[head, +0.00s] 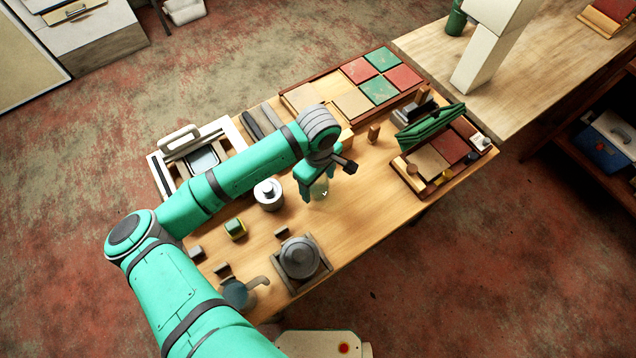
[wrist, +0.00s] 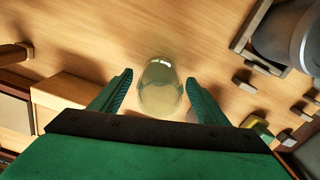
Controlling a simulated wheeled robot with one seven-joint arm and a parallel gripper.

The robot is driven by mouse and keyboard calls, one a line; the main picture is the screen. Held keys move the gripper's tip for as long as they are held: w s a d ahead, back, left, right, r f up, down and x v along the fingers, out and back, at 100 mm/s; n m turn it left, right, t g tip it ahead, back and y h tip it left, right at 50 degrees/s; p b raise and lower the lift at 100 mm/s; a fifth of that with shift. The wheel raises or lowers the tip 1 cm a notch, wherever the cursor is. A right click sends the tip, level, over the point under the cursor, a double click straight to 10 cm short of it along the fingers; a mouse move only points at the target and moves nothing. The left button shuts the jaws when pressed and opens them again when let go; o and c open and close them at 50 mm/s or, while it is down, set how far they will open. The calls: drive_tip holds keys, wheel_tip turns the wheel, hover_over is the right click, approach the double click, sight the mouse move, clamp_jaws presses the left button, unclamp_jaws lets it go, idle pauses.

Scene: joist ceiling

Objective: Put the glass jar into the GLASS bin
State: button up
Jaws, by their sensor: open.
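The glass jar (wrist: 160,88) is clear with a faint yellow tint and stands on the wooden table (wrist: 120,30). In the wrist view it is between the two green fingers of my gripper (wrist: 158,78), with a visible gap to each finger. My gripper is open and holds nothing. In the head view my gripper (head: 314,187) is low over the middle of the table, and the jar (head: 321,188) shows faintly at its fingers, partly hidden. No bin with a readable GLASS label shows in either view.
A grey lidded pot (head: 299,257), a white canister (head: 268,194), a green-yellow block (head: 235,229) and a blue-grey jug (head: 238,293) stand nearby. Trays of coloured squares (head: 352,90) lie at the back and right (head: 430,165). Bare table lies right of the jar.

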drive_tip(key=shift+f, duration=0.2)
drive_tip(key=c, duration=1.3)
drive_tip(key=shift+r, duration=0.15)
